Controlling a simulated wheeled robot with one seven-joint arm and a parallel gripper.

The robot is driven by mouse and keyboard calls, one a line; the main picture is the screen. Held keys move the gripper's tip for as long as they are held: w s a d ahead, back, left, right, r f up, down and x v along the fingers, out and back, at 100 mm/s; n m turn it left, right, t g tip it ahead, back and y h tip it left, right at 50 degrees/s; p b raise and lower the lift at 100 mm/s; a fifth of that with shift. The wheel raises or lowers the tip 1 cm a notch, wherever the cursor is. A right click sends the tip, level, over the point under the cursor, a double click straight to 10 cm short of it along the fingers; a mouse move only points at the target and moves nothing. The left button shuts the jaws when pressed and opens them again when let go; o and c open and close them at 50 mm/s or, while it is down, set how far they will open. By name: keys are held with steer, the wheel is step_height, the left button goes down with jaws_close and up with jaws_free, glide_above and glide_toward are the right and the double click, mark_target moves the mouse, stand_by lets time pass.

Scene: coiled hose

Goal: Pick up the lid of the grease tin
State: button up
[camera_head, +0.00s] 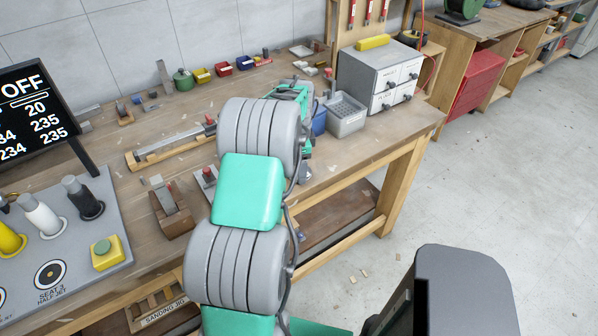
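A small round green tin (183,80) stands at the back left of the workbench, beside a row of small coloured bins. It has a small knob on top and may be the grease tin; I see no label, and its lid seems to be on. My own arm, with grey and green links, reaches up over the middle of the bench. The arm's far end is mostly hidden behind its own links, to the right of the tin. My gripper's fingers do not show, and I see nothing held.
A grey drawer cabinet (378,76) and a grey basket (346,115) stand on the bench's right end. A long wooden-based tool (172,146) and a wooden block (170,208) lie left of my arm. A control panel (60,250) fills the lower left. The floor at right is mostly clear.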

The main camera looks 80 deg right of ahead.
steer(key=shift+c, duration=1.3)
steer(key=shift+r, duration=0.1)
